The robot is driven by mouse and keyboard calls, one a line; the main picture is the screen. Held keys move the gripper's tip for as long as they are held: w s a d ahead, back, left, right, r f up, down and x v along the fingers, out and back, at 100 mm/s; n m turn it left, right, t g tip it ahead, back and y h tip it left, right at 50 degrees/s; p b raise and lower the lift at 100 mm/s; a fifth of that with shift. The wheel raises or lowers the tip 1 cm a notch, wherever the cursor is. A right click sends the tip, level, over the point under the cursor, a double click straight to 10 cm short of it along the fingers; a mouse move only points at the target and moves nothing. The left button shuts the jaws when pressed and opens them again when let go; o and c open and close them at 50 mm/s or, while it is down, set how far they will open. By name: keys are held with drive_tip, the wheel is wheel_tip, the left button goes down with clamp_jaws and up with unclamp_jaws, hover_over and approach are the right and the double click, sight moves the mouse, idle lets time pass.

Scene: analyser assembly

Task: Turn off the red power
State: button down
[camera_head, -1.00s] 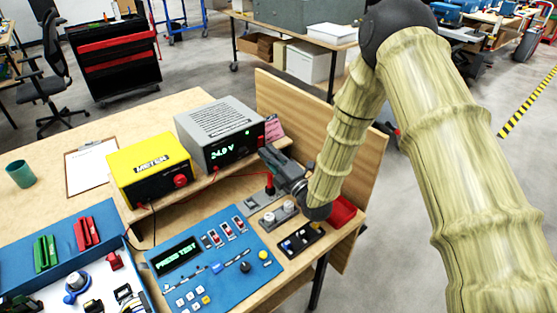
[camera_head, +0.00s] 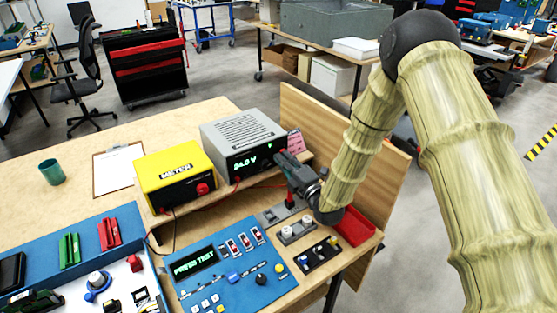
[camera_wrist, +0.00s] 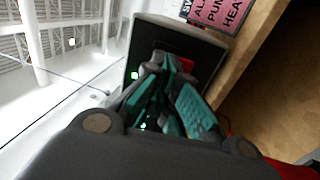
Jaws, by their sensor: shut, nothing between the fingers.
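The grey power supply (camera_head: 243,142) stands on the bench shelf with its green display (camera_head: 246,164) lit, reading about 24.0 V. My gripper (camera_head: 281,158) is at the right end of its front, fingers pointing at the panel. In the wrist view its teal fingers (camera_wrist: 170,95) are shut and empty, close before the dark front panel (camera_wrist: 150,38). A red part (camera_wrist: 187,64) shows on that panel just beyond the fingertips. In the head view the gripper mostly covers that area. Whether the fingers touch the red part, I cannot tell.
A yellow meter (camera_head: 175,175) stands left of the supply. A pink label card (camera_wrist: 215,12) is beside it. Below are a grey block with a red upright part (camera_head: 290,200), a blue control panel (camera_head: 222,270) and a red tray (camera_head: 355,226). A wooden board (camera_head: 365,160) stands behind.

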drive_tip(key=shift+w+a+r, duration=0.1)
drive_tip(key=shift+a, duration=0.1)
drive_tip(key=shift+d, duration=0.2)
drive_tip(key=shift+s+d, duration=0.2)
drive_tip(key=s+d+r+b, duration=0.3)
drive_tip(key=s+d, duration=0.4)
drive_tip(key=s, duration=0.4)
drive_tip(key=shift+r, duration=0.1)
